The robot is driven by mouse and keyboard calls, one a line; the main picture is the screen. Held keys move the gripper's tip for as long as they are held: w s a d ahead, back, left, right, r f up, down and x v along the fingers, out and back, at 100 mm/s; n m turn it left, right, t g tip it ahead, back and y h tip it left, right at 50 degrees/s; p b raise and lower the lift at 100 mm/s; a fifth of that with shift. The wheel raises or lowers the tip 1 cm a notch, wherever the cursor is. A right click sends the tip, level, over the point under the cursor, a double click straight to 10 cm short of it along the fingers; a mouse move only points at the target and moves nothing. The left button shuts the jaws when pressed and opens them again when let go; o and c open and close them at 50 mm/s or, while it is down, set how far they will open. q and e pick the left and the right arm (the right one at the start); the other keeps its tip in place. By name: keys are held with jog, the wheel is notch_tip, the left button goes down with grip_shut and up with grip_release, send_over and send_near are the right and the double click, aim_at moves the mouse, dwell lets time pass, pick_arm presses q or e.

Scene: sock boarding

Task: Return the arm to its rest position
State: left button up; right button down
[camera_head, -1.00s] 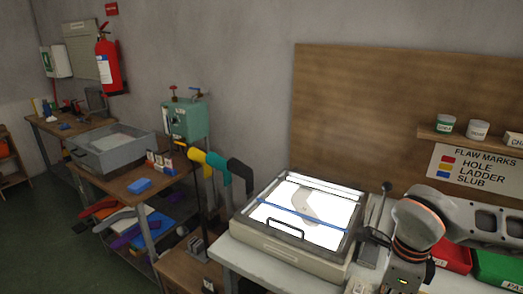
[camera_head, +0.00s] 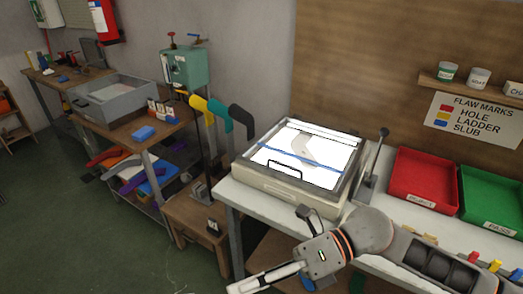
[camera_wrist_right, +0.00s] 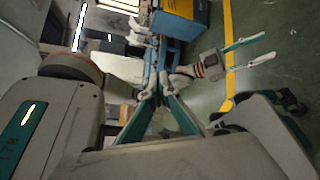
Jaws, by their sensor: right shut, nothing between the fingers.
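My right arm (camera_head: 365,235) comes in from the right, over the front of the white bench. Its gripper (camera_head: 236,288) points down-left at the bottom edge of the head view, in front of the bench and below the light box. In the right wrist view the right gripper's fingers (camera_wrist_right: 155,93) meet at the tips, shut and empty. My left gripper (camera_wrist_right: 268,47) shows beyond them with its two fingers spread apart, empty, above the green floor. It is outside the head view. A pale sock (camera_head: 303,153) lies on the lit light box (camera_head: 270,184), apart from both grippers.
A lever stand (camera_head: 372,165), a red tray (camera_head: 423,178) and a green tray (camera_head: 489,202) stand right of the light box. Coloured sock forms (camera_head: 240,118) stand at its left. A workbench (camera_head: 125,133) is further left. Open green floor (camera_head: 75,225) fills the lower left.

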jog(key=w+r+m+t+y, duration=0.55)
jog(key=w+m+t, duration=0.55)
jog(key=m, duration=0.4)
jog(key=w+d+f+m+t+h, duration=0.5)
jog(key=d+f+m+t+h, duration=0.45)
jog(key=m, duration=0.45)
jog(key=s+d+f+m+g+h, duration=0.1)
jog(key=s+d+f+m, duration=0.3)
jog(key=f, duration=0.5)
jog(key=s+d+f+m+g+h, duration=0.2)
jog(key=s+d+f+m+h, duration=0.2)
jog(key=f, duration=0.5)
jog(key=s+d+f+m+g+h, duration=0.1)
jog(key=s+d+f+m+h, duration=0.2)
jog(key=f, duration=0.7)
jog(key=s+d, duration=0.1)
jog(key=d, duration=0.1)
jog(key=shift+d+m, duration=0.4)
